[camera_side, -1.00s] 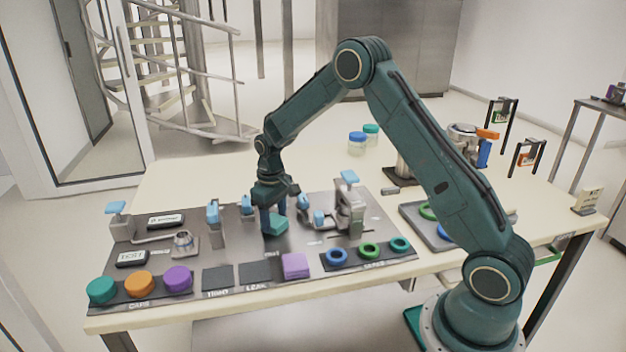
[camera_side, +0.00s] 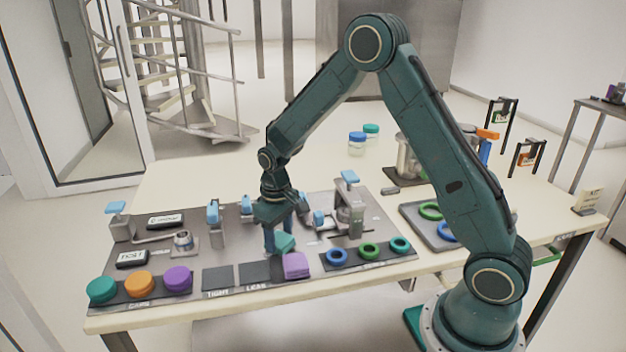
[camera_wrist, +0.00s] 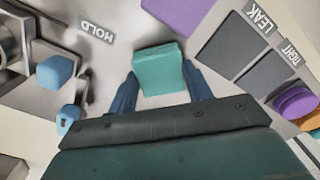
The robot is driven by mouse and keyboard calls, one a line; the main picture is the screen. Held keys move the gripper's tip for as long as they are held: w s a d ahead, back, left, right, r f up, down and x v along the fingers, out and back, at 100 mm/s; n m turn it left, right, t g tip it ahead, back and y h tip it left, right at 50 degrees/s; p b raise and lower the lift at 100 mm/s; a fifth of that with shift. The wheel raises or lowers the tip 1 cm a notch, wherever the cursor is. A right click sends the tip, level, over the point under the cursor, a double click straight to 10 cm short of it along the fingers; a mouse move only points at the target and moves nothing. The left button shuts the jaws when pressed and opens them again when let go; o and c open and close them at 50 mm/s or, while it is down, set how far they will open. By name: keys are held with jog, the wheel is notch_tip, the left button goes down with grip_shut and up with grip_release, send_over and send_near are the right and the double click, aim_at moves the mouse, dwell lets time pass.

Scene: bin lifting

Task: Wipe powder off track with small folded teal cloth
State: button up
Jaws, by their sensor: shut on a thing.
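The small folded teal cloth (camera_side: 284,243) is between the fingers of my gripper (camera_side: 279,240), over the grey metal plate near its front. In the wrist view the teal cloth (camera_wrist: 159,69) sits between the two blue fingers of my gripper (camera_wrist: 160,85), which is shut on it. The cloth is just left of and behind the purple folded cloth (camera_side: 296,265) in the side view. Whether the teal cloth touches the plate I cannot tell. The metal fixture (camera_side: 348,208) with a light-blue handle stands right of my gripper. I cannot make out a track with powder on it.
Dark squares (camera_side: 256,272) labelled LEAK and TIGHT lie at the plate's front. Teal, orange and purple caps (camera_side: 139,284) stand left of them. Several rings (camera_side: 369,251) lie at the right. Blue-handled clamps (camera_side: 214,222) stand left of my gripper. Jars (camera_side: 357,144) stand behind.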

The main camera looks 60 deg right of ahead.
jog(key=shift+w+r, duration=0.1)
jog(key=shift+r, duration=3.65)
